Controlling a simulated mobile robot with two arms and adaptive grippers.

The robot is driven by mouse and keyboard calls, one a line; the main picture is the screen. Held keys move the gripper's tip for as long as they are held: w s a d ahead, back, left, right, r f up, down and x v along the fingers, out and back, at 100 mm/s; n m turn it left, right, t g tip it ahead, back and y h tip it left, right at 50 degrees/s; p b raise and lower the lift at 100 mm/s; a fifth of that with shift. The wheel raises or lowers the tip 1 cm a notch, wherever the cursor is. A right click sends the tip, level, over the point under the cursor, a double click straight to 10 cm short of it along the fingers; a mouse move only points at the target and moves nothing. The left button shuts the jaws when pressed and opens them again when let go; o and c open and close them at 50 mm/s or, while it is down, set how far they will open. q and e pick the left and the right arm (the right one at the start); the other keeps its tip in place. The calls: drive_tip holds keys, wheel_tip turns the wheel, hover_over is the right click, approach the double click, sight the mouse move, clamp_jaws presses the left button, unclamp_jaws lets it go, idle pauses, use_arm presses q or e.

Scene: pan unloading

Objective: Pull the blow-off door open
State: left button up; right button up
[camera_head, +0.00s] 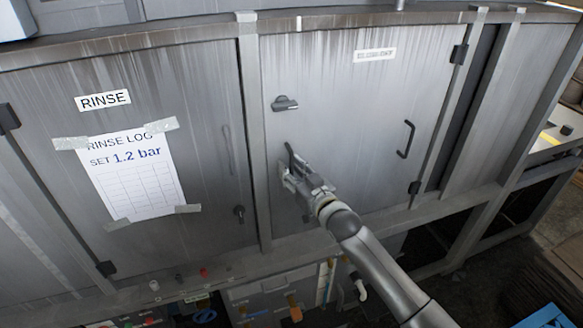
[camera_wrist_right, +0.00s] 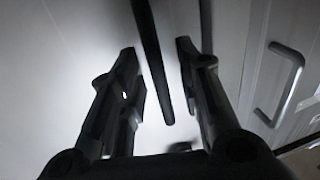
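The right-hand grey metal door (camera_head: 345,85) has a label (camera_head: 375,55) too small to read; it looks shut. My right gripper (camera_head: 288,172) is at its left side, in front of a dark bar handle (camera_head: 289,149) mostly hidden by the gripper. In the wrist view the dark bar (camera_wrist_right: 154,65) runs between the two open fingers of the right gripper (camera_wrist_right: 158,50), with a gap on both sides. I cannot tell how deep the bar sits between them. My left gripper is not in view.
A latch (camera_head: 285,103) is above the gripper. A second handle (camera_head: 405,140) is on the door's right, near the hinges (camera_head: 458,54); a handle (camera_wrist_right: 280,85) also shows in the wrist view. Left is the RINSE door (camera_head: 200,90) with a taped log sheet (camera_head: 135,180). Pipes and boxes lie below.

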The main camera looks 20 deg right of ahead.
drive_tip(key=shift+c, duration=0.5)
clamp_jaws()
